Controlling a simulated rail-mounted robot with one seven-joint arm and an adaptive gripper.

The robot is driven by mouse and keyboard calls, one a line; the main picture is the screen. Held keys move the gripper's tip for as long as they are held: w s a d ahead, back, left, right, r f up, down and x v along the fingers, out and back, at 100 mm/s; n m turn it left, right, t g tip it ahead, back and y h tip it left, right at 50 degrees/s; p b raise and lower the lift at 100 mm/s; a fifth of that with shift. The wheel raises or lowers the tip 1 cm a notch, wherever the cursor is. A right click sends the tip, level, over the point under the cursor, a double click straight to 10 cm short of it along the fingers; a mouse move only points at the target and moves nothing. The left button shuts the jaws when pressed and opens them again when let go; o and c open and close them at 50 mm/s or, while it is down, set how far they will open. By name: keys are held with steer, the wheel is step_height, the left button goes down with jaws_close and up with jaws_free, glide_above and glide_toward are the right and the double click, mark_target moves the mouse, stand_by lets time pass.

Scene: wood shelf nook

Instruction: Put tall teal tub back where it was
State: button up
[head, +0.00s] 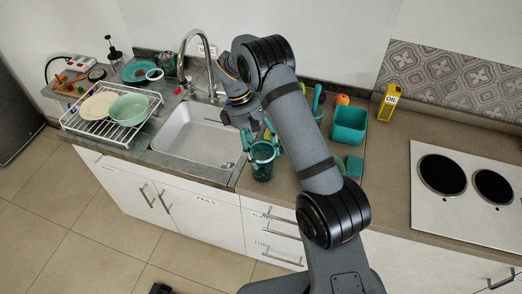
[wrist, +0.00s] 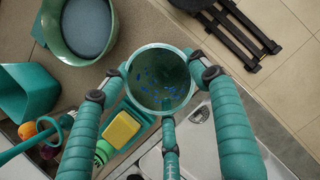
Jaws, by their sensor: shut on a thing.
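The tall teal tub (head: 262,169) is upright at the right side of the sink, near the counter's front edge. My gripper (head: 262,147) is shut on its upper part. In the wrist view I look down into the round open tub (wrist: 162,78), with dark blue specks inside. The fingers of my gripper (wrist: 160,85) press around its rim from the left, the right and below. I cannot tell whether the tub's bottom touches the counter.
A square teal bin (head: 349,124) and a yellow oil bottle (head: 388,103) stand right of my arm, before the hob (head: 466,184). The sink (head: 197,135) and dish rack (head: 110,118) lie left. The wrist view shows a large round green tub (wrist: 55,42) and yellow sponge (wrist: 122,130).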

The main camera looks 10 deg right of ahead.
steer(key=shift+f, duration=0.1)
steer(key=shift+f, duration=0.1)
steer(key=o, duration=1.8)
steer(key=shift+o, duration=0.8)
steer(key=v, duration=1.2)
steer(key=shift+r, duration=0.25)
steer(key=shift+s+d+f, duration=0.1)
steer(key=shift+f, duration=0.05)
